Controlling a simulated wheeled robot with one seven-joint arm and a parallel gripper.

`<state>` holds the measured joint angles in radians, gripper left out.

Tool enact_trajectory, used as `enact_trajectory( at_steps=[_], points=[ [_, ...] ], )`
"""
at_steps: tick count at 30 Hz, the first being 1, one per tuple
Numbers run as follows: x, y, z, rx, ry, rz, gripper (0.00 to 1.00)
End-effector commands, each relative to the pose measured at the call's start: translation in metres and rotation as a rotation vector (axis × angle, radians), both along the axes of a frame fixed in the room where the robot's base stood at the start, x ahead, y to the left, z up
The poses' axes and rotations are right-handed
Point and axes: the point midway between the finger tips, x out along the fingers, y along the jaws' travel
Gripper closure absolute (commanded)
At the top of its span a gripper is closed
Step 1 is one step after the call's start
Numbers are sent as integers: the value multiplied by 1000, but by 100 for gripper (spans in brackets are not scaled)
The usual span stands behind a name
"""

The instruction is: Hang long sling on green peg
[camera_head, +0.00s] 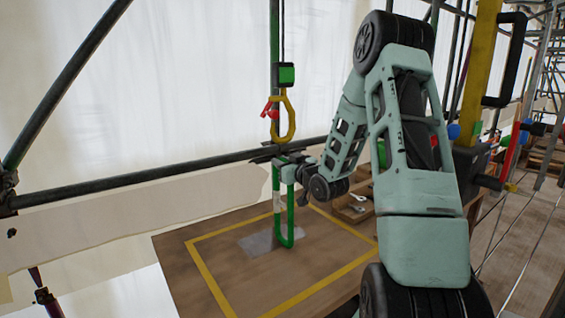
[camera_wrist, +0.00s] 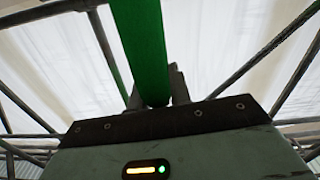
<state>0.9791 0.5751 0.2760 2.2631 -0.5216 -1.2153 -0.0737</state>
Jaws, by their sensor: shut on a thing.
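A long green sling (camera_head: 289,215) hangs down as a narrow loop over the wooden deck. My gripper (camera_head: 281,161) is shut on its upper end, just below the yellow hook (camera_head: 292,120). I cannot tell whether sling and hook touch. In the wrist view the green sling (camera_wrist: 142,45) runs up from between the fingers of my gripper (camera_wrist: 156,92). Small coloured ends show on the rack at the right, among them a green one (camera_head: 477,128); I cannot tell if it is the green peg. My arm hides part of that rack.
The hook has a red latch (camera_head: 268,109) and hangs under a green block (camera_head: 286,75). A dark scaffold tube (camera_head: 130,183) crosses behind. A yellow frame (camera_head: 207,275) is marked on the deck. A wooden tray (camera_head: 350,212) with tools lies behind my arm. A yellow post (camera_head: 478,70) stands right.

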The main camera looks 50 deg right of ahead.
Motion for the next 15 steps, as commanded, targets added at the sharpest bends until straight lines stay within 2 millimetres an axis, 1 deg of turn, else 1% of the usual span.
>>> enact_trajectory(
  at_steps=[14,15],
  points=[
    [0,0,-8,-2,-3,0,100],
    [0,0,-7,-1,-2,0,69]
  ],
)
